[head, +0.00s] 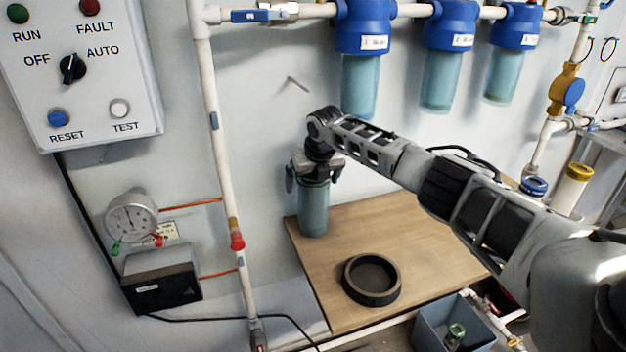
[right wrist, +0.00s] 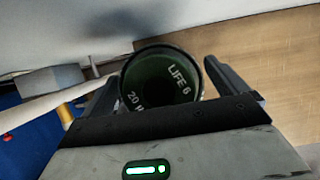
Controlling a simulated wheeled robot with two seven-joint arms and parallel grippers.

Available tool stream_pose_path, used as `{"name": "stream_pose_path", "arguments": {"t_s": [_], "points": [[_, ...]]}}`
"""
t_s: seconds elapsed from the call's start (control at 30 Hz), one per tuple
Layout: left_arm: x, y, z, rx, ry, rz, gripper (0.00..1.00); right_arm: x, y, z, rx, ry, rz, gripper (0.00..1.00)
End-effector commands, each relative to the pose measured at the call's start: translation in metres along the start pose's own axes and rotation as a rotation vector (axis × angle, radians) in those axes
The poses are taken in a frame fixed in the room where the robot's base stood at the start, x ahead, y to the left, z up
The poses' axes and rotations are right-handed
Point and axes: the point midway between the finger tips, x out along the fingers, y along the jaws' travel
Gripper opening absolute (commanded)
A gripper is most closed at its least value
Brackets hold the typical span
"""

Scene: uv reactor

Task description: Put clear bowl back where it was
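The clear bowl (head: 313,210), a translucent blue-green cylinder, stands upright on the left back part of the wooden board. My right gripper (head: 314,172) points down at its top, with a finger on either side of it. A small gap shows between the left-hand finger and the bowl in the head view. In the right wrist view the bowl's dark round mouth (right wrist: 160,85), with white lettering inside, lies between the spread fingers of my right gripper (right wrist: 162,72). Three blue filter heads hang on the pipe, each with a bowl below it. My left gripper is not in view.
A black ring-shaped holder (head: 347,290) stands empty at the front of the board (head: 420,225). A blue-grey bin (head: 428,325) holding a small cartridge stands below its front edge. A white vertical pipe (head: 222,160) and a gauge (head: 131,217) are at the left.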

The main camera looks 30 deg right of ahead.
Motion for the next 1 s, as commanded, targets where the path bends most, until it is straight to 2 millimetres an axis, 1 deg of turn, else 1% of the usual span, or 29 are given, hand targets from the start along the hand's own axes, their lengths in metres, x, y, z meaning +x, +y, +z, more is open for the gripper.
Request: {"name": "stream_pose_path", "arguments": {"t_s": [0.23,0.37,0.47,0.7,0.8,0.9,1.0], "points": [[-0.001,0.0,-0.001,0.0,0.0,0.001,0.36,-0.001,0.0,0.001,0.0,0.0,0.0,0.98],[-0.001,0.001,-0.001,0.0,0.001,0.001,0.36,-0.01,0.0,0.002,-0.001,-0.002,0.002,0.98],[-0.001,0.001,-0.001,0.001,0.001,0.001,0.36,-0.025,0.0,0.002,-0.002,-0.003,0.002,0.98],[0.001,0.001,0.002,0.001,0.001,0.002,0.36,-0.078,0.0,0.002,-0.002,-0.005,0.002,0.98],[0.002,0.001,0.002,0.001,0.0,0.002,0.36,-0.096,0.0,0.001,-0.001,-0.003,0.001,0.98],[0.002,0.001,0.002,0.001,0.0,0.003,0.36,-0.11,0.0,0.002,-0.001,-0.003,0.002,0.98],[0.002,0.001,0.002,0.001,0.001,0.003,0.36,-0.118,0.0,0.001,0.0,-0.001,0.001,0.98]]}}
